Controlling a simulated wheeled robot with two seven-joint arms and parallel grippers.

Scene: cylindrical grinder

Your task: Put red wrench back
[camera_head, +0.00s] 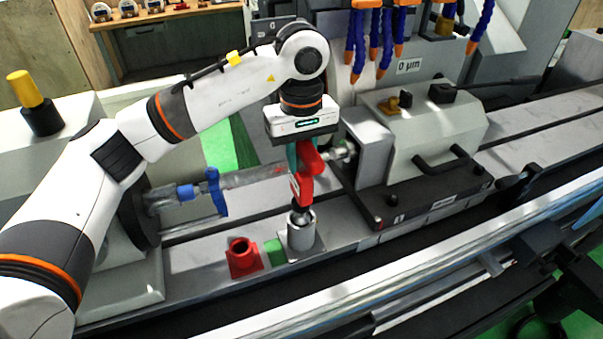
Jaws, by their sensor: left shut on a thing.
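My left gripper (304,162) points down at the middle of the view and is shut on the red wrench (305,188). The wrench hangs upright below the gripper's white body. Its dark lower end is right at the top of a grey cylindrical holder (301,238). I cannot tell whether that end is inside the holder or just above it. A red holder (242,257) with a round opening stands to the left of the grey one, with a small green block (274,252) between them. My right gripper is not in view.
A grey shaft (255,178) with a blue clamp (214,192) runs behind the wrench. The white tailstock block (428,135) is close on the right. Blue coolant hoses (373,45) hang above. A long rail (400,282) crosses the front.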

